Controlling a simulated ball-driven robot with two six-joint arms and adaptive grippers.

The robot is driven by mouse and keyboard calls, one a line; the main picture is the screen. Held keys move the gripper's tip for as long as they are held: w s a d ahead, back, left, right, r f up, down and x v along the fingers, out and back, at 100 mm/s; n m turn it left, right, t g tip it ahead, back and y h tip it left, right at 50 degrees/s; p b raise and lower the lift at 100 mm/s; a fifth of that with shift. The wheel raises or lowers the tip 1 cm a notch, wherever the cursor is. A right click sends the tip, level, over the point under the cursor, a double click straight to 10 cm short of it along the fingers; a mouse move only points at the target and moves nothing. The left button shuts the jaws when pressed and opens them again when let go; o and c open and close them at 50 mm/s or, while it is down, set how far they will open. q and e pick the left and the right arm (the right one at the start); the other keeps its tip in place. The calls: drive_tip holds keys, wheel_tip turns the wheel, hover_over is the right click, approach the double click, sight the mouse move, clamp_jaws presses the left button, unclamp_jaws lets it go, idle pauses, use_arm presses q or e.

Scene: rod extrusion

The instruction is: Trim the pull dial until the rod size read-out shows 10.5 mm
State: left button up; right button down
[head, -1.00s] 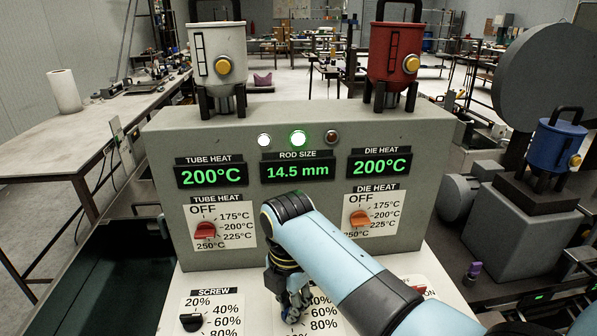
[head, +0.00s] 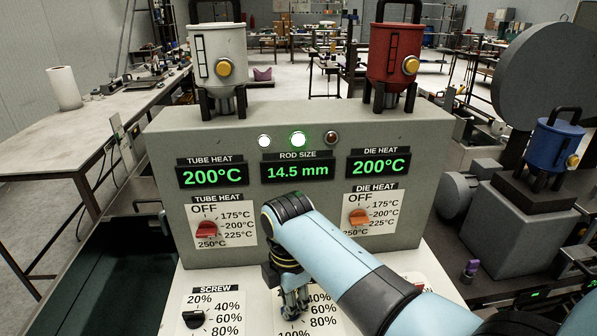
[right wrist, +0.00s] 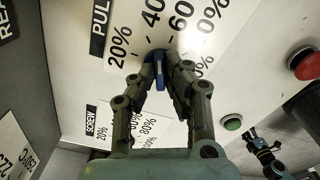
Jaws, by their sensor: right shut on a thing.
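The rod size read-out (head: 298,171) shows 14.5 mm in green in the middle of the grey cabinet in the head view. My right gripper (head: 294,306) points down at the pull dial's scale plate (head: 326,309) and hides the knob there. In the right wrist view the blue knob (right wrist: 158,73) of the pull dial sits between the fingertips of my right gripper (right wrist: 160,62), which is shut on it. The exact percentage it points to cannot be read. My left gripper (right wrist: 262,148) shows small at the lower right of the wrist view, its fingers apart and empty.
The screw dial (head: 193,320) is left of the pull dial. The tube heat dial (head: 206,229) and die heat dial (head: 359,217) are on the upright panel. A red button (right wrist: 305,64) and a green button (right wrist: 232,123) lie nearby. A lamp (head: 298,139) glows white-green.

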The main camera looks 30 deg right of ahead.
drive_tip(key=shift+m, duration=1)
drive_tip(key=shift+m, duration=1)
drive_tip(key=c, duration=1.3)
unclamp_jaws()
wheel_tip(320, 180, up, 12)
